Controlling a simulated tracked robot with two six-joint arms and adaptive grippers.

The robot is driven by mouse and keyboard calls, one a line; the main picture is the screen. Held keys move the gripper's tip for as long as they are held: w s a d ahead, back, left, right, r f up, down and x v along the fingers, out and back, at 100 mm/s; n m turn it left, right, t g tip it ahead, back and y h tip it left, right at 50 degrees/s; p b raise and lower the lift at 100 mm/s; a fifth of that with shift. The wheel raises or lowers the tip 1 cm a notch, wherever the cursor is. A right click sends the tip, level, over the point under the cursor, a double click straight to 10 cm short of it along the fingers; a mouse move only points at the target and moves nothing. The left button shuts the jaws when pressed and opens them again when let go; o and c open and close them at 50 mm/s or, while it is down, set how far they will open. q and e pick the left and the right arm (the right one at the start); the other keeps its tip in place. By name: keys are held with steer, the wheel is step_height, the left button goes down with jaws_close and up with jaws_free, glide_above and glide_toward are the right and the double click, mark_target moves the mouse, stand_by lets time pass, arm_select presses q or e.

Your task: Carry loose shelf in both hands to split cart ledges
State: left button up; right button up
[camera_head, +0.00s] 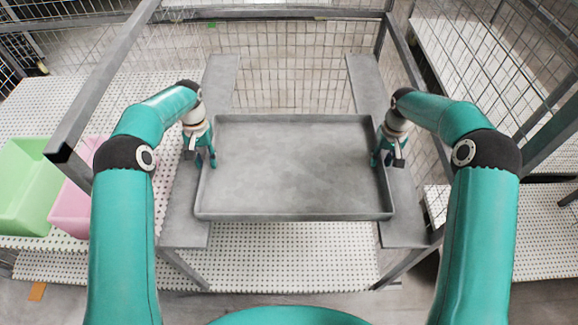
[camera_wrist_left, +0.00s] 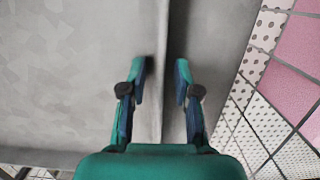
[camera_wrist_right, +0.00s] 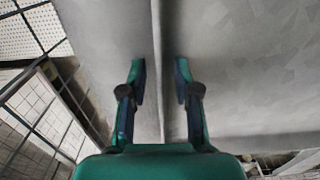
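The loose shelf (camera_head: 295,165), a grey shallow tray with a raised rim, spans the gap between the two cart ledges and appears to rest on both. The left ledge (camera_head: 184,215) and right ledge (camera_head: 404,215) are flat grey strips showing outside its side rims. My left gripper (camera_head: 205,161) straddles the left rim, and my right gripper (camera_head: 388,160) straddles the right rim. In the left wrist view the fingers (camera_wrist_left: 161,80) stand apart with the rim (camera_wrist_left: 160,50) between them, gaps on both sides. The right wrist view shows the same at the right fingers (camera_wrist_right: 160,82).
The cart's grey posts and wire mesh (camera_head: 300,65) enclose the back and sides. A green bin (camera_head: 28,185) and a pink bin (camera_head: 75,205) stand on a perforated white shelf at left. A perforated lower deck (camera_head: 290,255) lies below the ledges.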

arm_select(q)
steer(key=shift+r, duration=0.15)
arm_select(e)
steer(key=shift+r, duration=0.45)
arm_select(q)
step_height(320, 180, up, 11)
steer(key=w, duration=0.2)
steer(key=shift+r, duration=0.2)
arm_select(e)
step_height(320, 180, up, 11)
stand_by(0.4)
arm_select(q)
steer(key=shift+s, duration=0.1)
